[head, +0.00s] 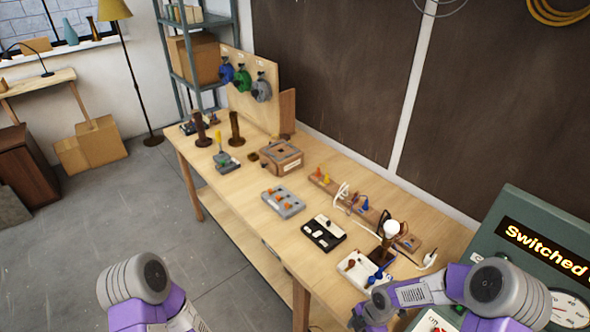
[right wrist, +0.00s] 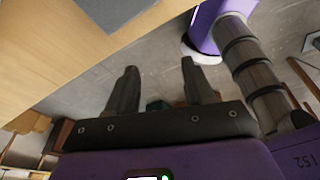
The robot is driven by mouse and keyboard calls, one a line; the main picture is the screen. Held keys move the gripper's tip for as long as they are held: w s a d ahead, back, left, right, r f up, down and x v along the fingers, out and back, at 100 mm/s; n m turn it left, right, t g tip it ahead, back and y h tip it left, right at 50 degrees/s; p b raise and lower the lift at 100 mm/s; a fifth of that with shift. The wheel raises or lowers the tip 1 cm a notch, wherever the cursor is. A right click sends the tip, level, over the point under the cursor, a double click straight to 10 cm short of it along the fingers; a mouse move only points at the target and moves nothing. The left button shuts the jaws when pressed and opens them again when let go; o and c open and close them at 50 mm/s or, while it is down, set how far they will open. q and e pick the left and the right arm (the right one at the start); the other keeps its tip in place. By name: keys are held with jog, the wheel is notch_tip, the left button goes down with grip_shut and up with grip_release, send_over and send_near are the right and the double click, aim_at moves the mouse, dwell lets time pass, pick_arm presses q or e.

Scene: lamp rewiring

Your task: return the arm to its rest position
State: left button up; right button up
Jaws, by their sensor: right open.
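My right arm comes in from the lower right in the head view, its wrist near the front right edge of the workbench (head: 240,205). My right gripper (right wrist: 155,85) shows in the right wrist view with its two fingers apart and nothing between them. The bench underside or edge (right wrist: 50,50) lies to its left there, with grey floor beyond the fingers. My left arm shows at the lower left of the head view, over the floor; its gripper is out of the picture.
A white tray (head: 352,274), black tray (head: 323,240), grey tray (head: 283,205) and wooden box (head: 282,157) stand on the bench. A lamp with a white bulb (head: 391,229) is near my right wrist. A green meter panel (head: 530,235) stands right.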

jog(key=s+a+f+m+b, duration=0.4)
jog(key=f+m, duration=0.5)
jog(key=m, duration=0.3)
jog(key=s+a+f+m+t+y+b, duration=0.1)
jog(key=s+a+f+m+b, duration=0.3)
jog(key=s+f+m+b, duration=0.3)
notch_tip(320, 180, down, 3)
jog(key=s+m, duration=0.2)
jog(key=m, duration=0.3)
jog(key=shift+a+m+y+b, duration=0.3)
jog(key=shift+m, duration=0.1)
